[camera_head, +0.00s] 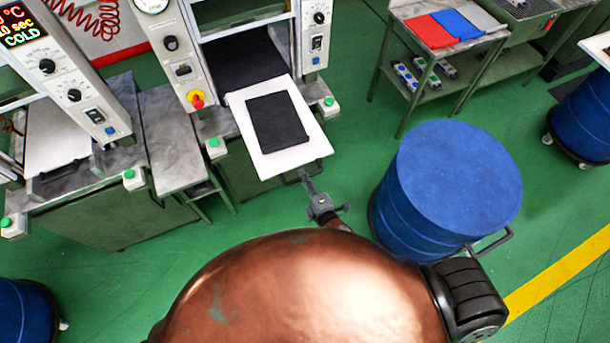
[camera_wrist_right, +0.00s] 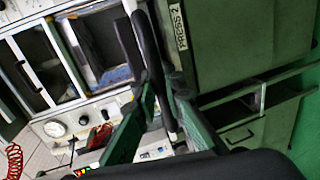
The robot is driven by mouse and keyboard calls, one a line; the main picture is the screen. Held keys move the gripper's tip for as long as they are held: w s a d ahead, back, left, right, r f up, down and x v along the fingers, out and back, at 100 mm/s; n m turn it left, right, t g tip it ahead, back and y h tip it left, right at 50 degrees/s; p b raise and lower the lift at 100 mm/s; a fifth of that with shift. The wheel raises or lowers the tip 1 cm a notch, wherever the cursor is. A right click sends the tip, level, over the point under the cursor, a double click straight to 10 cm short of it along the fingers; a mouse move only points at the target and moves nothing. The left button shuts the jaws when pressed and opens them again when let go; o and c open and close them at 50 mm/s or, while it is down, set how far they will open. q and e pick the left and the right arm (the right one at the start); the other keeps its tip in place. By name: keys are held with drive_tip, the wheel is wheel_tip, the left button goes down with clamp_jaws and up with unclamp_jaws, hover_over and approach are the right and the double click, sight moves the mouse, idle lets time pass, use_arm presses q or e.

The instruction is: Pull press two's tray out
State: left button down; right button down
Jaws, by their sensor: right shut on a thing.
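Press two's tray (camera_head: 257,160) is a white plate with a dark slab (camera_head: 278,122) lying on it. It juts out of the open middle press, its inner end at the press mouth. A dark handle (camera_head: 291,181) sits at its front edge. My right gripper (camera_head: 305,180) is shut on this handle. In the right wrist view its green-edged fingers (camera_wrist_right: 158,98) stand either side of a dark bar, and the label "PRESS 2" (camera_wrist_right: 179,25) shows on a green panel close by. My left gripper is not in view.
A blue drum (camera_head: 458,180) stands right of the tray, with green floor between. A side table (camera_head: 455,45) with red, blue and grey sheets is at the back right. Another press (camera_head: 70,80) with a white tray (camera_head: 57,135) is at the left.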

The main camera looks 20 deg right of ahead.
drive_tip(key=c, duration=2)
unclamp_jaws()
drive_tip(key=v, duration=1.2)
